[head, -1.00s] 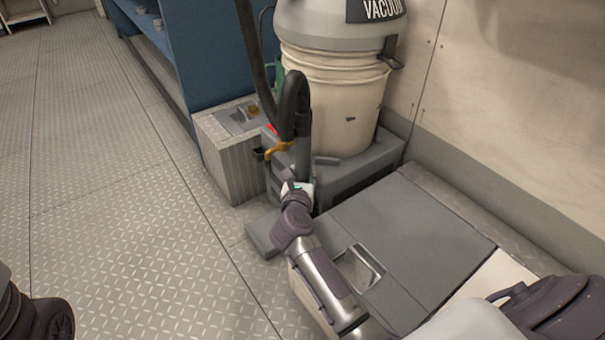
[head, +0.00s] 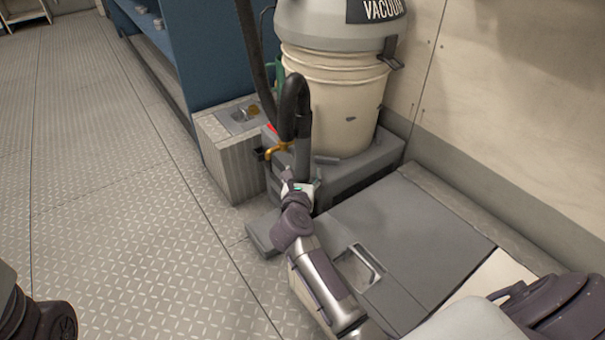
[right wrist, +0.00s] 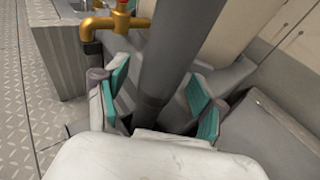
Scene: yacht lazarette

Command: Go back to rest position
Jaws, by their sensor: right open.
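My right gripper (head: 301,183) is low at the foot of the grey vacuum hose (head: 303,125), by the base of the vacuum. In the right wrist view its teal-padded fingers (right wrist: 160,92) are spread apart on both sides of the dark upright hose (right wrist: 168,45). The hose stands between the fingers; a gap shows on at least the right side. My right arm reaches in from the lower right. Part of my left arm shows at the lower left edge; the left gripper is not in view.
The cream vacuum drum (head: 335,100) stands on a grey base behind the gripper. A brass tap (head: 279,149) is close to the hose. A grey hatch lid (head: 410,235) lies right of my forearm. A blue cabinet (head: 205,50) stands behind. The tread-plate floor (head: 110,200) at left is clear.

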